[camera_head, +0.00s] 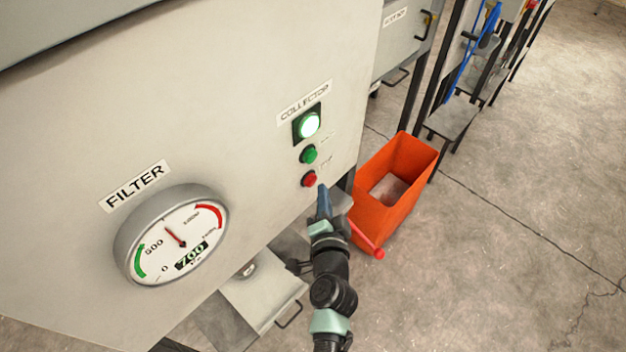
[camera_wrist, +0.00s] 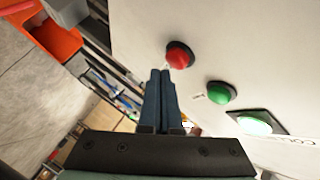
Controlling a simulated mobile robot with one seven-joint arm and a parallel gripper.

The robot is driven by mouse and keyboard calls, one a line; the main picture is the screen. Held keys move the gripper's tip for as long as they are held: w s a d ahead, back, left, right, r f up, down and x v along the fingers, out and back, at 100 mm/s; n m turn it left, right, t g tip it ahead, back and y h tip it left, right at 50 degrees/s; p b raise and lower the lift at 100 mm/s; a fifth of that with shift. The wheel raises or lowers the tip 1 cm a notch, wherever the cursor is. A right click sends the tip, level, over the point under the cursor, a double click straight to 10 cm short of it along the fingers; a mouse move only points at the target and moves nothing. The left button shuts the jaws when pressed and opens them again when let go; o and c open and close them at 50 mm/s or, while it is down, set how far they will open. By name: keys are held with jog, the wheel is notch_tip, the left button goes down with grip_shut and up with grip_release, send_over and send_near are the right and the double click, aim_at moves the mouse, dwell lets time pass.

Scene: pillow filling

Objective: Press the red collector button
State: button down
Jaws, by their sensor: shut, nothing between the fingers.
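The red collector button (camera_head: 309,179) is the lowest of the controls under the COLLECTOR label on the pale panel. It also shows in the wrist view (camera_wrist: 179,56), just beyond my fingertips. My gripper (camera_head: 322,188) is shut and empty, its blue fingers (camera_wrist: 160,75) together and pointing toward the red button. The tips are close to it; I cannot tell whether they touch. Above it are a green button (camera_head: 309,154) and a lit green lamp (camera_head: 309,124).
A FILTER gauge (camera_head: 172,236) sits on the panel at left. An orange bin (camera_head: 403,190) stands on the floor to the right of my gripper. Metal racks (camera_head: 455,116) stand behind it. The floor at right is open.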

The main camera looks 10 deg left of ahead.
jog(key=shift+w+a, duration=0.1)
jog(key=shift+w+a, duration=0.2)
jog(key=shift+w+a+p, duration=0.25)
jog(key=shift+a+p, duration=0.15)
jog(key=shift+a, duration=0.1)
dwell(0.8)
dwell(0.3)
jog(key=shift+s+d+b, duration=0.55)
jog(key=shift+d+b, duration=0.05)
jog(key=shift+d, duration=0.2)
jog(key=s+d+b, duration=0.1)
jog(key=d, duration=0.1)
jog(key=s+d+b, duration=0.1)
jog(key=s+d, duration=0.1)
jog(key=shift+b, duration=0.4)
